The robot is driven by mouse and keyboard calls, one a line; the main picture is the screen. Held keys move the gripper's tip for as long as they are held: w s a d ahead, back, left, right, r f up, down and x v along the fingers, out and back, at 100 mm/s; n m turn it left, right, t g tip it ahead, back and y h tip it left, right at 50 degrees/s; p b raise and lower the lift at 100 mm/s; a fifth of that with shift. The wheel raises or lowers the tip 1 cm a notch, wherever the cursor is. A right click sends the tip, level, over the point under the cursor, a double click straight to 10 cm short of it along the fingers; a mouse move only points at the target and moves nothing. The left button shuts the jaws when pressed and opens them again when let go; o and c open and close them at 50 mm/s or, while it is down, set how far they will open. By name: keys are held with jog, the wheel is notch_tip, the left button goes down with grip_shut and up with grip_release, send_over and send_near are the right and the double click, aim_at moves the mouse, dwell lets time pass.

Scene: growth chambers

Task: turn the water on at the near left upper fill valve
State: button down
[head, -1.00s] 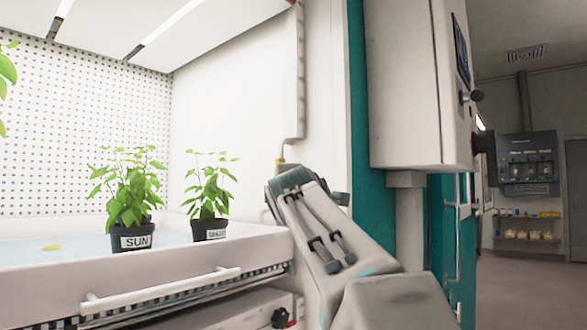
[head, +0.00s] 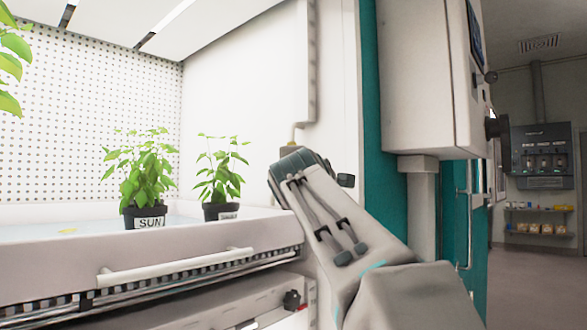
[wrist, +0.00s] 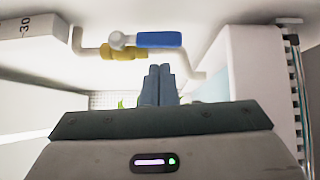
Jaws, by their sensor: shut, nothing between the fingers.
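In the wrist view, the fill valve has a blue lever handle (wrist: 158,40) on a brass body (wrist: 123,53), set in a white pipe (wrist: 90,52). The lever points right in the picture, roughly along the pipe. My gripper (wrist: 160,71) is shut and empty. Its fingertips appear just below the lever in the picture, with a visible gap. In the head view, my arm hides the gripper and the valve lever.
A tray (head: 60,265) with a white bar handle (head: 175,266) holds a pot labelled SUN (head: 150,222) and another potted plant (head: 221,211), left of my arm. A control box (head: 425,80) and teal frame (head: 375,90) stand right of it. Open floor (head: 535,270) lies far right.

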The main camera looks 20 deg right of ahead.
jog(key=a+v, duration=0.1)
jog(key=v, duration=1)
jog(key=shift+a+r, duration=0.3)
jog(key=shift+a, duration=0.05)
jog(key=shift+s, duration=0.1)
